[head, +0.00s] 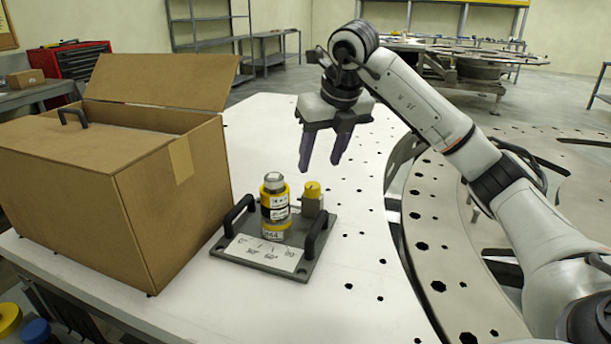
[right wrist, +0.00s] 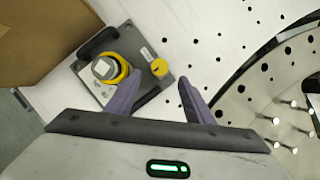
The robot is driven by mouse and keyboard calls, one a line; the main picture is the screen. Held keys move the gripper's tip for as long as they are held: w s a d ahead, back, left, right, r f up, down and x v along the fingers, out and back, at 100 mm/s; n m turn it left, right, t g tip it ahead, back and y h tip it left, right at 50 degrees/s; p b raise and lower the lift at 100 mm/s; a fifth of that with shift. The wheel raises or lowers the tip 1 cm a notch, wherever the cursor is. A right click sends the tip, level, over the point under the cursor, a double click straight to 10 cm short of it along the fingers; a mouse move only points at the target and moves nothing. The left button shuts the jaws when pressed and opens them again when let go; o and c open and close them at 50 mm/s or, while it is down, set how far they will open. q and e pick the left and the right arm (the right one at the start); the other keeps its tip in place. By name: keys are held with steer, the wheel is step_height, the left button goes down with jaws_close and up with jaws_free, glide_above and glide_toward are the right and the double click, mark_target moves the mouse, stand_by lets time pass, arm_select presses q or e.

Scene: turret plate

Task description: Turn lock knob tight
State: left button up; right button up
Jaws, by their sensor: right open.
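A dark turret plate (head: 262,268) lies on the white table, with a printed angle scale on its front. A yellow-and-white cylinder (head: 275,210) with a grey top stands upright on it. Beside the cylinder, a small block carries a yellow knob (head: 312,189), which looks like the lock knob. My right gripper (head: 320,166) is open and empty, pointing down above and behind the knob, apart from it. The right wrist view shows the knob (right wrist: 159,68) just beyond the gap between the fingers, and the cylinder (right wrist: 108,68) to its left. My left gripper is not in view.
Two black handles (head: 317,234) rise at the plate's sides. A large open cardboard box (head: 150,200) stands close on the left. The white table (head: 345,275) is clear right of the plate, with dark holes and a curved edge farther right.

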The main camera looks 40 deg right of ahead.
mark_target(312, 185)
steer(key=x, duration=0.8)
steer(key=shift+s, duration=0.1)
steer(key=shift+r, duration=0.1)
steer(key=c, duration=1)
steer(key=shift+c, duration=0.2)
steer(key=shift+a+m, duration=0.1)
steer(key=shift+m, duration=0.2)
steer(key=m+g+h, duration=0.1)
steer(key=m, duration=0.2)
steer(key=shift+a+m, duration=0.15)
steer(key=shift+m, duration=0.15)
steer(key=m, duration=0.1)
steer(key=m+h, duration=0.1)
steer(key=m, duration=0.1)
steer(key=m+g, duration=0.1)
steer(key=shift+w+m+h, duration=0.25)
steer(key=shift+m+h, duration=0.05)
steer(key=m+g, duration=0.1)
steer(key=m, duration=0.1)
steer(key=m+g, duration=0.1)
steer(key=m, duration=0.2)
steer(key=shift+w+r+h, duration=0.1)
steer(key=shift+w+h, duration=0.1)
steer(key=shift+h, duration=0.1)
steer(key=shift+m+g, duration=0.8)
steer(key=shift+m, duration=1.2)
